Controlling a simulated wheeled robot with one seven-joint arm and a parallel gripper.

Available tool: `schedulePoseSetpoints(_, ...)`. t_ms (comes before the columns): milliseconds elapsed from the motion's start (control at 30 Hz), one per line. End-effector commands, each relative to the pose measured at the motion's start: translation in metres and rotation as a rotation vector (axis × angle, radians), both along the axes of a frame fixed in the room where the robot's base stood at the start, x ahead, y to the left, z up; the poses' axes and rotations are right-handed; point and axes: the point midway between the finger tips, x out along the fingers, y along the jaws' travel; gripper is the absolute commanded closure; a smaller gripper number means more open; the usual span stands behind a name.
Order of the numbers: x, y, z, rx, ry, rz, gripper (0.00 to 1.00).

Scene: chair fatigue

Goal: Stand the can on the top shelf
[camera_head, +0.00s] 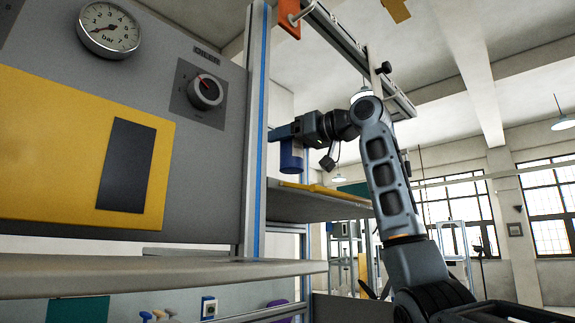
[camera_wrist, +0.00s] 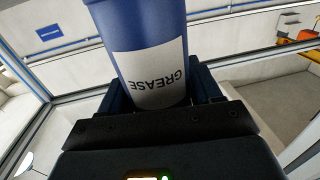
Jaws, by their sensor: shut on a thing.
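The can (camera_wrist: 150,45) is blue with a white label reading GREASE. My gripper (camera_wrist: 150,95) is shut on it, with a dark finger on either side in the wrist view. In the head view the can (camera_head: 291,157) hangs at my gripper (camera_head: 286,133), just right of the grey upright post. A grey shelf (camera_head: 310,207) lies below the can, with a visible gap between them. I cannot tell whether the can is directly over this shelf or whether it is the top one.
A grey panel with a gauge (camera_head: 110,29), a knob (camera_head: 205,91) and a yellow plate (camera_head: 50,150) stands at left. The upright post (camera_head: 255,140) is close beside the can. A yellow item (camera_head: 318,188) lies on the grey shelf. Another ledge (camera_head: 150,277) runs lower left.

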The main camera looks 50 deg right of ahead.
Motion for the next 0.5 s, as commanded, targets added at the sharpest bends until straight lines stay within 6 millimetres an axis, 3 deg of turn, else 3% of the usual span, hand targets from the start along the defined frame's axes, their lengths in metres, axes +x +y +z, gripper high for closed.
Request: schedulePoseSetpoints(500,-0.001,0.0,-0.048,0.0,-0.003,0.0,0.79)
